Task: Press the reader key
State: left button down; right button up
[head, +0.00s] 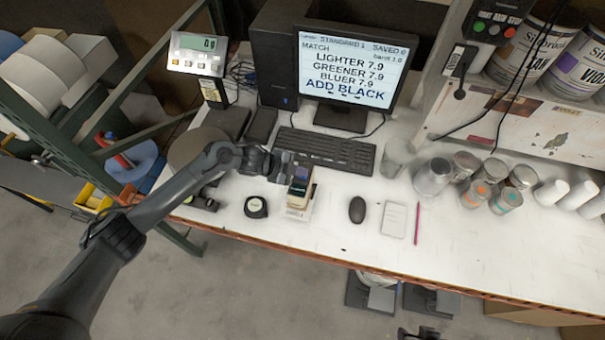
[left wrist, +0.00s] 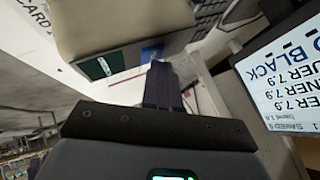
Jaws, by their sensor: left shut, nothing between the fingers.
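The reader (head: 298,200), a small beige device with a dark top, stands on the white bench in front of the keyboard. In the left wrist view its beige body (left wrist: 120,25) fills the upper middle, with a dark end panel and a small blue patch, perhaps the key (left wrist: 151,53). My left gripper (head: 284,165) is shut and empty, at the far side of the reader. In the left wrist view its closed fingertips (left wrist: 161,70) are close to the blue patch; I cannot tell whether they touch. A dark part at the head view's bottom edge may be my right gripper (head: 418,333).
The monitor (head: 352,65) reads "ADD BLACK" behind the keyboard (head: 325,150). A tape measure (head: 256,207) lies left of the reader, a mouse (head: 357,209) right of it. Jars and a glass (head: 397,157) stand farther right. A scale display (head: 198,55) is at the back left.

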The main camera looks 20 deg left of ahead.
pick_arm(q)
jog(key=shift+r, duration=0.15)
jog(key=shift+r+p, duration=0.6)
jog(key=shift+p, duration=0.1)
jog(key=shift+r, duration=0.1)
notch_tip(320, 180, up, 5)
jog(key=p, duration=0.4)
dwell(0.4)
